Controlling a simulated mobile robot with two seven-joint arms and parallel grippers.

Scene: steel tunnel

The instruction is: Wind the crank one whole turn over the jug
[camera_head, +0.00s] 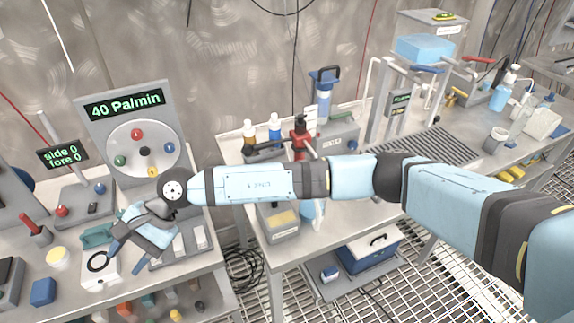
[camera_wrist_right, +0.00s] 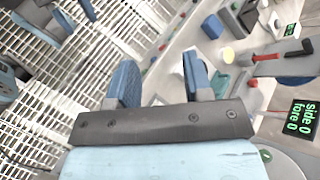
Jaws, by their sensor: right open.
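My right gripper (camera_head: 135,246) is open over the left bench, below the round dial panel. In the right wrist view its two blue fingers (camera_wrist_right: 160,65) stand apart with nothing between them. I cannot tell for sure which thing is the crank. A red device with a dark bar (camera_head: 302,138) stands on the middle bench behind my right arm, its lower part partly hidden. No jug shows clearly; my right arm covers part of the middle bench. My left gripper is not in view.
The dial panel (camera_head: 132,106) reads 40 Pa/min. A small display (camera_head: 62,154) reads side 0, fore 0. A red-handled lever (camera_head: 33,226), a blue block (camera_head: 42,291) and a yellow-topped pot (camera_head: 57,257) crowd the left bench. A gap with cables separates the benches.

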